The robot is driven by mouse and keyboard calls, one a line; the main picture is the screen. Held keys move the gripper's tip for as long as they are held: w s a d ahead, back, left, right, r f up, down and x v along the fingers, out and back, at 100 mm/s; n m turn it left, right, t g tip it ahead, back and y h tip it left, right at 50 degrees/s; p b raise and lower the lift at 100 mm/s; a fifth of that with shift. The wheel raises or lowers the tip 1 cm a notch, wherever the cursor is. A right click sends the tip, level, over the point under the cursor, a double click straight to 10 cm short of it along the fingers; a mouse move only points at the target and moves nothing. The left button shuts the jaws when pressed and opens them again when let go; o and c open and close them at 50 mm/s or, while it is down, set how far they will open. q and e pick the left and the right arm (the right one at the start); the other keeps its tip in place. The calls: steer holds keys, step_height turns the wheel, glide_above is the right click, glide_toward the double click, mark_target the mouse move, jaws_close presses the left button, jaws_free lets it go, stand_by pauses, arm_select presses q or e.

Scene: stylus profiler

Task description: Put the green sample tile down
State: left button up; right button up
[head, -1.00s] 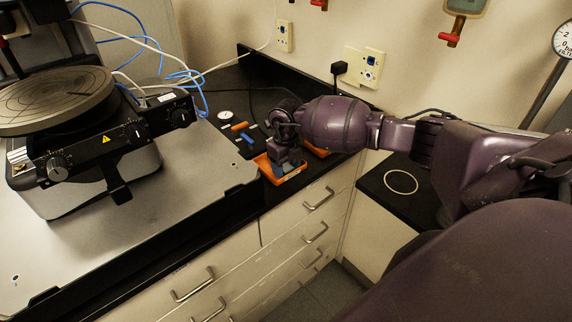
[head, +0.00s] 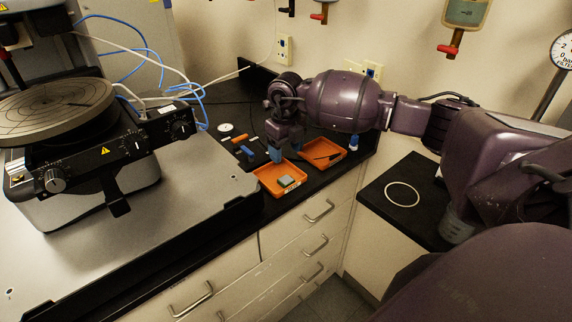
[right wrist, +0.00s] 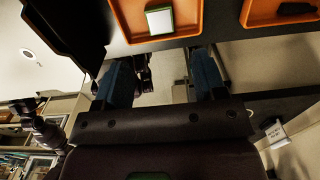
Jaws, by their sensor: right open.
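The green sample tile (head: 287,182) lies in the left orange tray (head: 262,186) on the black bench top. It shows a pale grey top and a green edge. In the right wrist view the tile (right wrist: 159,19) lies inside its tray (right wrist: 122,24), beyond my fingers and apart from them. My right gripper (head: 286,151) is open and empty, its blue fingers above and behind the tray in the head view. The fingers also show spread apart in the right wrist view (right wrist: 161,62). My left gripper is not in view.
A second orange tray (head: 334,148) with a dark slender item stands to the right. Small tools (head: 240,141) lie on the bench at left. The profiler's round stage (head: 55,103) stands on a grey plate at left. A white ring (head: 402,194) lies on the black surface at right.

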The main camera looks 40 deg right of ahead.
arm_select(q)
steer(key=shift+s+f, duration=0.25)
arm_select(e)
step_height(320, 180, up, 2)
steer(key=shift+r, duration=0.2)
stand_by(0.3)
